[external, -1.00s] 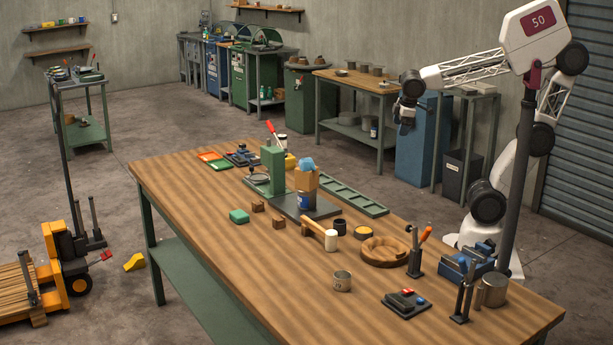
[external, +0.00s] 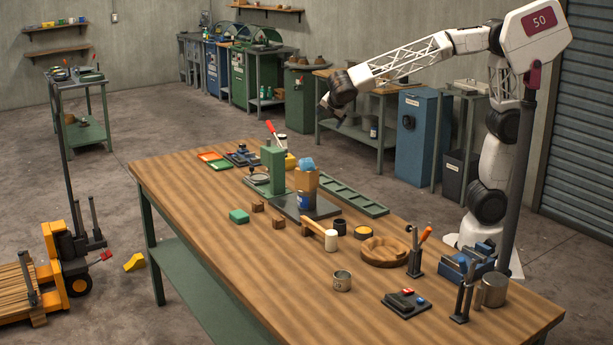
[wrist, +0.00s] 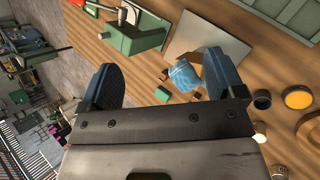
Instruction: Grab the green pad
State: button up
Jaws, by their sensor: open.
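The green pad (external: 239,216) is a small green block lying on the wooden workbench, left of two small brown blocks. In the wrist view, a small green piece (wrist: 162,94) that looks like it shows between my fingers, partly cut off by the gripper body. My gripper (external: 328,112) is high above the far side of the bench, to the right of the pad and well apart from it. In the wrist view my gripper (wrist: 160,75) has its two blue-grey fingers spread wide, with nothing held between them.
A green press (external: 272,165) and a cardboard box with a blue item (external: 306,178) stand behind the pad. A mallet (external: 330,238), wooden ring (external: 384,251) and metal can (external: 342,281) lie to the right. The bench's front left (external: 195,210) is clear.

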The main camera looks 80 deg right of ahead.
jog(key=w+a+f+n+t+h, duration=0.1)
jog(key=w+a+f+n+t, duration=0.2)
jog(key=w+a+n, duration=0.7)
jog(key=w+a+f+n+t+h, duration=0.2)
jog(key=w+a+f+n+t, duration=0.15)
jog(key=w+a, duration=1.15)
send_near(240, 213)
jog(key=shift+w+d+g+y, duration=0.3)
jog(key=shift+w+d+g, duration=0.05)
jog(key=shift+w, duration=0.4)
jog(key=shift+x, duration=1.3)
jog(key=shift+d, duration=0.1)
jog(key=shift+x, duration=2.55)
